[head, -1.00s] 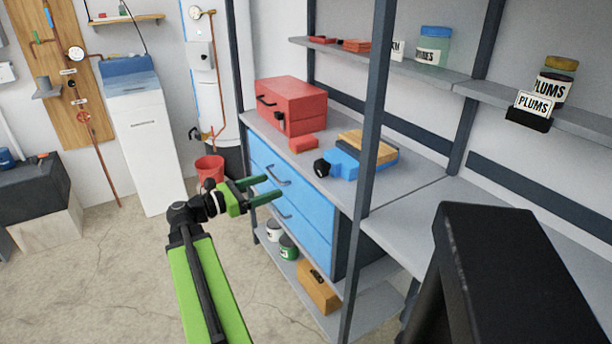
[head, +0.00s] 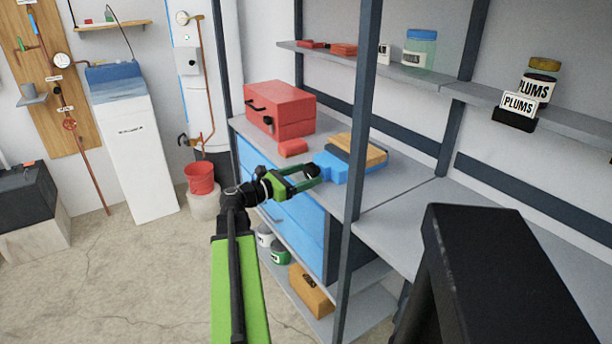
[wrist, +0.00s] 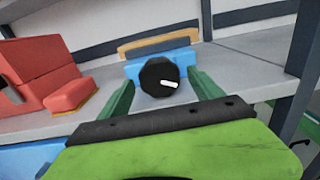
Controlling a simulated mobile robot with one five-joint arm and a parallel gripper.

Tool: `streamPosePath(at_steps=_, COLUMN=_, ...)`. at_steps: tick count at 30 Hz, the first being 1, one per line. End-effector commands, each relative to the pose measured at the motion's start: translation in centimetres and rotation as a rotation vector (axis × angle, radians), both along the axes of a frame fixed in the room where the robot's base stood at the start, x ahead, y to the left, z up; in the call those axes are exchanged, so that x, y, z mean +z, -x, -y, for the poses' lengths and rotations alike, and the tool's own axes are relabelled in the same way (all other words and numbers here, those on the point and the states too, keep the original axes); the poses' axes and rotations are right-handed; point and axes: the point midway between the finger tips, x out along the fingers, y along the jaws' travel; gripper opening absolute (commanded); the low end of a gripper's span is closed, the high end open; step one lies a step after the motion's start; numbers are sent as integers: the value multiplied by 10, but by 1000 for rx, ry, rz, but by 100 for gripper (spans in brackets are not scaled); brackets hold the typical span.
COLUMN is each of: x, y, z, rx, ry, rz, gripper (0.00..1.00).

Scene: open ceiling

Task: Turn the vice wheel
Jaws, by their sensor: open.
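The blue vice (head: 338,165) sits on the grey workbench. Its black wheel (wrist: 159,77) faces me in the wrist view and carries a short white mark on its right half. In the head view the wheel (head: 312,171) is partly behind my fingers. My gripper (head: 305,179) is open, its green fingers to the left and right of the wheel. In the wrist view the fingertips (wrist: 162,82) flank the wheel with gaps on both sides. I cannot tell how deep the wheel is between them.
A red toolbox (head: 280,109) and a small red block (head: 293,148) lie left of the vice. A wooden piece (head: 360,150) is on the vice. A dark shelf post (head: 358,130) stands close to the right of my arm.

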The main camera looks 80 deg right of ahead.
Motion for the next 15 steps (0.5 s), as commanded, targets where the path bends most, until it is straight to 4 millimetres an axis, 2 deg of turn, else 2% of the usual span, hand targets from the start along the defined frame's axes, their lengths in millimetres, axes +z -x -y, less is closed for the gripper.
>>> streamPosePath(at_steps=9, x=0, y=3, z=3, rx=1, ry=0, rz=0, gripper=75)
streamPosePath(at_steps=15, x=0, y=3, z=3, rx=0, ry=0, rz=0, gripper=51)
